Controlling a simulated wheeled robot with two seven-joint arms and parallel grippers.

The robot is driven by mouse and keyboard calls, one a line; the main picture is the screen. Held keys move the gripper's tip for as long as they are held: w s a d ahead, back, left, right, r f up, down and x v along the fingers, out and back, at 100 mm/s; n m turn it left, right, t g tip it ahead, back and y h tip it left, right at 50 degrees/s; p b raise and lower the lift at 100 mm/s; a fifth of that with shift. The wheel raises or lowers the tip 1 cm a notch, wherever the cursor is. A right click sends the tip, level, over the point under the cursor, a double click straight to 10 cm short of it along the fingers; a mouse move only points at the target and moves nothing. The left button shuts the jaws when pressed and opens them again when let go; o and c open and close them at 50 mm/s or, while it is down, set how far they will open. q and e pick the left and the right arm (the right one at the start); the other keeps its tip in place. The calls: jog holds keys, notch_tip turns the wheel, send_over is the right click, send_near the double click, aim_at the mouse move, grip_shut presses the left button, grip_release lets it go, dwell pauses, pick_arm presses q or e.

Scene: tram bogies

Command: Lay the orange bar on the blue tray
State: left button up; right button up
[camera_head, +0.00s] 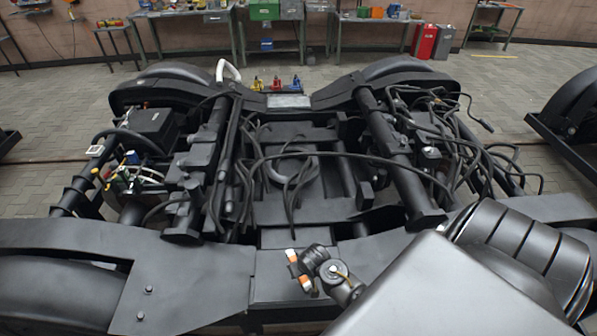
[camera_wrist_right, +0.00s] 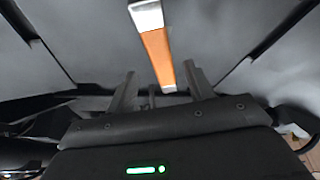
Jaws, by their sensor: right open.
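The orange bar (camera_head: 305,284) with pale metal ends lies on the dark frame at the bottom centre of the head view, partly hidden by my right gripper (camera_head: 309,272). In the right wrist view the bar (camera_wrist_right: 157,50) runs from the top edge down towards the space between the two fingers of my right gripper (camera_wrist_right: 160,82). The fingers stand apart on either side of the bar's lower end, and the jaws are open. I cannot make out a blue tray in either view. My left gripper is not in view.
The black bogie (camera_head: 290,140) fills the middle, with loose cables (camera_head: 440,150) and pipes standing up on the right. Small yellow, red and blue items (camera_head: 276,83) stand at its far end. Workbenches (camera_head: 270,18) line the back wall, with paved floor before them.

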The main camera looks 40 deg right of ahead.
jog(key=x, duration=0.4)
jog(key=shift+a, duration=0.1)
grip_shut()
jog(key=shift+r, duration=0.1)
jog(key=shift+r, duration=0.4)
notch_tip(320, 180, up, 3)
jog(key=shift+w+f, duration=0.1)
jog(key=shift+f, duration=0.1)
jog(key=s+a+r+p, duration=0.3)
jog(key=s+a+r, duration=0.4)
jog(key=a+r, duration=0.2)
jog(key=a, duration=0.2)
jog(key=shift+s+a+r+p, duration=0.25)
jog(key=shift+s+a+p, duration=0.1)
jog(key=shift+a+p, duration=0.05)
